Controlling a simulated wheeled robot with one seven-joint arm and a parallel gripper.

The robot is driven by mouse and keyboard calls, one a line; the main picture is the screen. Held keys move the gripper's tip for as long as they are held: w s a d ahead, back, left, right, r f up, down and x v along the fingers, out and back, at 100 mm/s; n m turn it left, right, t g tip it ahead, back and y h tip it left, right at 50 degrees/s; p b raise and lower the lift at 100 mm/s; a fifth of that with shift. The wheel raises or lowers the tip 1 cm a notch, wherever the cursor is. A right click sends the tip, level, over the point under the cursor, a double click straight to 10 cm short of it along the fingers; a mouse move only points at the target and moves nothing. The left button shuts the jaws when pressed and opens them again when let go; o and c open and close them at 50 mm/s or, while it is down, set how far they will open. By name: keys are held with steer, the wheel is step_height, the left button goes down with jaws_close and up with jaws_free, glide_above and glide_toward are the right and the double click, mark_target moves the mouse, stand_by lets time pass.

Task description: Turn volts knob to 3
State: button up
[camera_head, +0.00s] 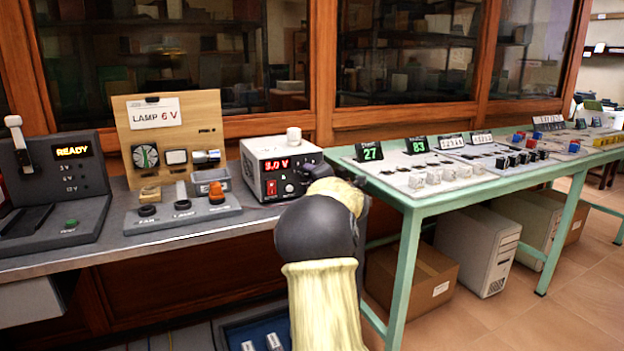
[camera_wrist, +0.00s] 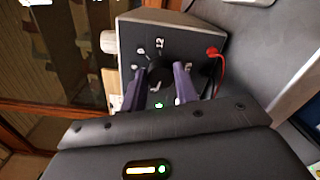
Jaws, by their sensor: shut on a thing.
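The power supply (camera_head: 277,168) is a pale box with a dark front on the grey bench. Its red display shows a volts figure ending in .0; the first digit is hard to read. In the wrist view, the dark volts knob (camera_wrist: 158,73) sits on the supply's front panel (camera_wrist: 190,50), with white numbers around it, 12 among them. The two purple-grey fingers of my gripper (camera_wrist: 161,82) are closed on the knob from both sides. In the head view, my gripper (camera_head: 318,170) and arm hide the knob. The knob's pointer cannot be made out.
A wooden lamp board (camera_head: 175,136) marked 6 V and a box of controls (camera_head: 183,214) stand left of the supply. A lever console (camera_head: 58,190) reading READY is farther left. A green table (camera_head: 450,185) with switches and displays stands at the right.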

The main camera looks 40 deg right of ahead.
steer(key=o, duration=1)
steer(key=p+v, duration=0.2)
steer(key=v, duration=1.5)
steer(key=shift+s+f, duration=0.1)
steer(key=shift+s, duration=0.05)
